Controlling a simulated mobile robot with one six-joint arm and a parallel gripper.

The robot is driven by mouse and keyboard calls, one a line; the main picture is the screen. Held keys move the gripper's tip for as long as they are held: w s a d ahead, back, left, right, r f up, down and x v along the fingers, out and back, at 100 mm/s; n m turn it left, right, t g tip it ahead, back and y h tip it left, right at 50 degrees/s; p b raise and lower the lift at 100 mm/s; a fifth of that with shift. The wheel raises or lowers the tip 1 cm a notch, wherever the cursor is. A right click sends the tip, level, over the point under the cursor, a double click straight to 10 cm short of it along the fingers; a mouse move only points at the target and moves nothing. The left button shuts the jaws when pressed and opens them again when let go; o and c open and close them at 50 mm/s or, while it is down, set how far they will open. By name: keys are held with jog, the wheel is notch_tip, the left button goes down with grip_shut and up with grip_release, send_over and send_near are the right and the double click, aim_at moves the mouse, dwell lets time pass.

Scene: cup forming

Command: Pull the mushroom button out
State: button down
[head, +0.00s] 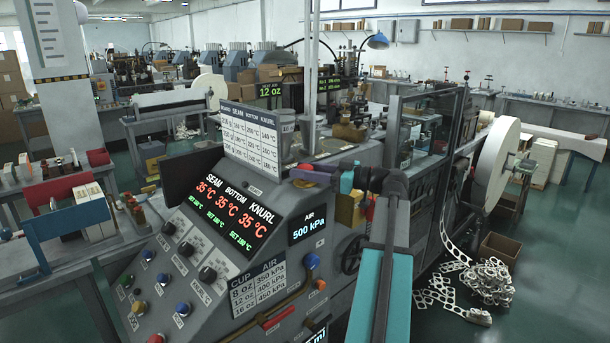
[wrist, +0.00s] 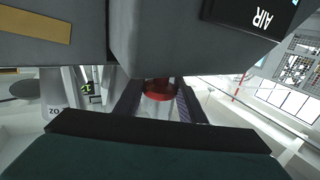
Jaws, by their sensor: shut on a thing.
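The red mushroom button (wrist: 160,96) shows in the wrist view, on the grey machine housing (wrist: 180,40). My gripper (wrist: 159,88) has its two dark fingers on either side of the button's head and is shut on it. In the head view my gripper (head: 308,174) reaches in from the right to the top right of the control console (head: 262,262), above the air display (head: 307,227). Whether the button is pushed in or out cannot be told.
A large white paper roll (head: 497,163) stands at right. Punched paper scrap (head: 484,282) lies on the green floor. A blue panel (head: 68,218) is at left.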

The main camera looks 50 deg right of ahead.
jog(key=shift+r, duration=0.3)
jog(key=c, duration=1.1)
grip_release()
jog(key=shift+f, duration=0.1)
jog(key=b+v, duration=0.3)
jog(key=v, duration=1)
jog(key=shift+s+d, duration=0.15)
jog(key=shift+s, duration=0.2)
jog(key=shift+s, duration=0.1)
